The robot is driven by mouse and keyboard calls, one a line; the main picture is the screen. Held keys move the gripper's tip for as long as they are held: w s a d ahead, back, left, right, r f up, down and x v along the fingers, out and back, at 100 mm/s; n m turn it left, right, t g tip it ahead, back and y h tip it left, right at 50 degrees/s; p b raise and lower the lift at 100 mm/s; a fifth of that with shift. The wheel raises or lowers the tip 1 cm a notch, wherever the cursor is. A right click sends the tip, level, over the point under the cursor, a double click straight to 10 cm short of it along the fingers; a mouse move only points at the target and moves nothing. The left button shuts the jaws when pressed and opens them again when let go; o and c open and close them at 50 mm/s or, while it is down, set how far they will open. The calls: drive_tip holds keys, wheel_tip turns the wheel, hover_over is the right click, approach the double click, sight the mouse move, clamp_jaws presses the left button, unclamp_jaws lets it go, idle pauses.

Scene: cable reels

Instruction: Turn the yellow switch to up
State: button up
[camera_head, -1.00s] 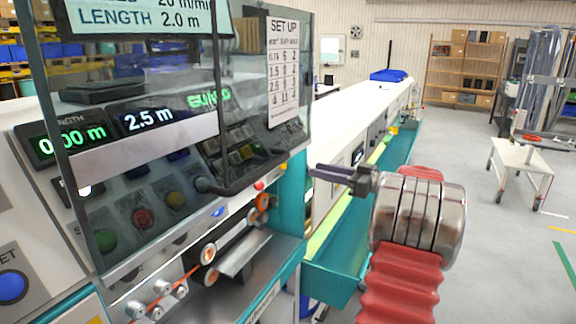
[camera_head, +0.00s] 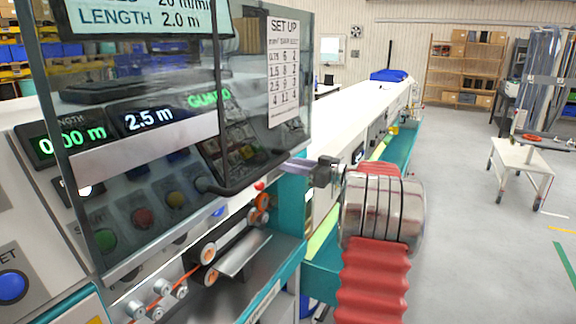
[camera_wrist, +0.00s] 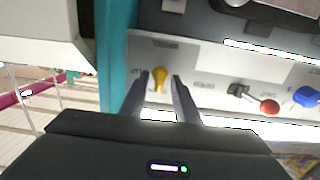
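The yellow switch (camera_wrist: 159,76) is a small knob on a pale panel (camera_wrist: 205,72) in the wrist view. Its handle looks roughly lengthwise between my fingers in that picture. My gripper (camera_wrist: 159,82) is open, with one dark finger on each side of the switch. I cannot tell whether the tips reach around it or stop short of it. In the head view my gripper (camera_head: 293,166) is at the right end of the machine, by the clear guard's edge. I cannot make out the yellow switch there.
A red-ball lever (camera_wrist: 268,106) and a blue knob (camera_wrist: 306,96) sit right of the switch in the wrist view. A teal post (camera_wrist: 114,60) is close on its left. The clear guard (camera_head: 296,80) stands beside my gripper. Open floor (camera_head: 480,240) lies right.

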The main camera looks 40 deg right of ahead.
drive_tip(key=shift+c, duration=0.3)
clamp_jaws()
